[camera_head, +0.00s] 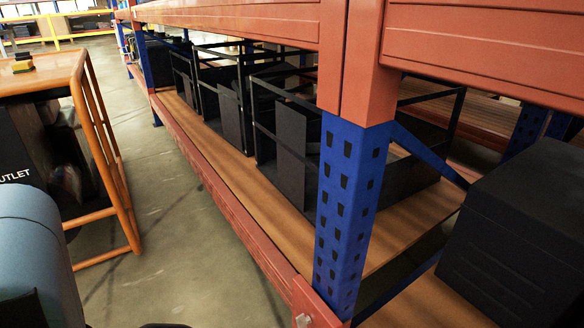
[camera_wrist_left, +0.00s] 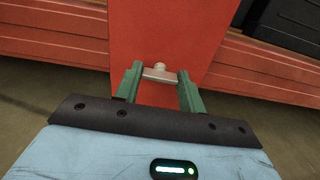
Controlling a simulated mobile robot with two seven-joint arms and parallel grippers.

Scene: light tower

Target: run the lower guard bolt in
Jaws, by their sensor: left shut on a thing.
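In the left wrist view a red-orange plate (camera_wrist_left: 160,30) fills the top middle. A small pale metal bolt (camera_wrist_left: 160,71), with a wide bar-like part and a round end, sits at this plate. My left gripper (camera_wrist_left: 159,78) has its two green fingers on either side of the bolt's wide part and is shut on it. How deep the bolt sits cannot be told. In the head view a small bolt-like piece (camera_head: 303,320) shows at the bottom on the red foot of the blue rack post (camera_head: 346,210). My left gripper is hidden there, and my right gripper is not in view.
Red-orange beams (camera_head: 240,20) run over a wooden shelf (camera_head: 270,205) with black open-framed crates (camera_head: 295,140). A black box (camera_head: 520,235) stands at the right. An orange-framed cart (camera_head: 105,140) stands at the left, with clear floor (camera_head: 170,235) between it and the rack.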

